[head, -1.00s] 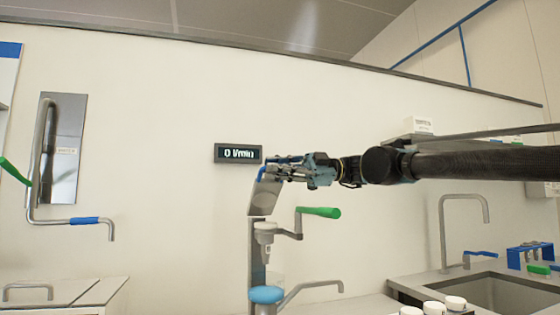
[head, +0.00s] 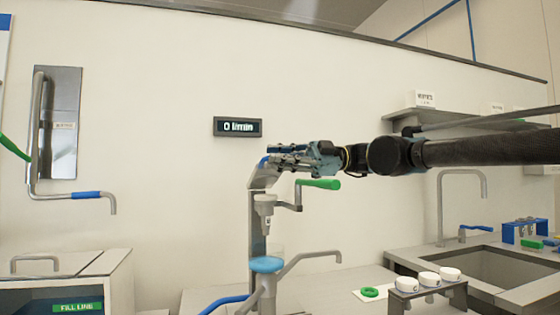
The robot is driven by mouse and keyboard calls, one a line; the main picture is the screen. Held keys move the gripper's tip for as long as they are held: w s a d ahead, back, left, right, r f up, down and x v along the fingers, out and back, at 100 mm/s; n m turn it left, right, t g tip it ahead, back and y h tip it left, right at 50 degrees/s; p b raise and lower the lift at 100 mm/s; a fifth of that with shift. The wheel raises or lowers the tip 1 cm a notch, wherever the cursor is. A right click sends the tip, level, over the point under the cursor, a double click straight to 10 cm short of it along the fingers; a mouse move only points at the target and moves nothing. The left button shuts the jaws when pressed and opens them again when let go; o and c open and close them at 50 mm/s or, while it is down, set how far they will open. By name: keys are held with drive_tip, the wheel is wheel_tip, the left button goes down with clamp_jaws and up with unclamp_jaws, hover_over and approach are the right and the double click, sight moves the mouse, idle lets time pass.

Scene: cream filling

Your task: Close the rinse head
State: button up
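The grey rinse head (head: 263,178) tops a grey upright stand in the middle of the head view. It is tilted, with a blue part at its upper edge. My gripper (head: 272,157) reaches in from the right at the rinse head's upper edge, its fingers pointing left. The fingers overlap the blue part in the picture, so I cannot tell whether they grip it or only touch it. A wall display (head: 237,127) above reads "0 l/min".
A green-handled lever (head: 318,184) sticks out right just below my gripper. A blue round piece (head: 266,264) and a grey spout are lower on the stand. White-capped vials (head: 428,279) stand in a rack at lower right, before a sink (head: 490,268).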

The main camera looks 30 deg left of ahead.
drive_tip(key=shift+o, duration=1.4)
drive_tip(key=shift+s+d+r, duration=0.1)
drive_tip(key=shift+d, duration=0.1)
drive_tip(key=shift+w+d, duration=0.1)
drive_tip(key=shift+w, duration=0.2)
drive_tip(key=v, duration=1.1)
drive_tip(key=shift+w+d, duration=0.2)
drive_tip(key=shift+d, duration=0.05)
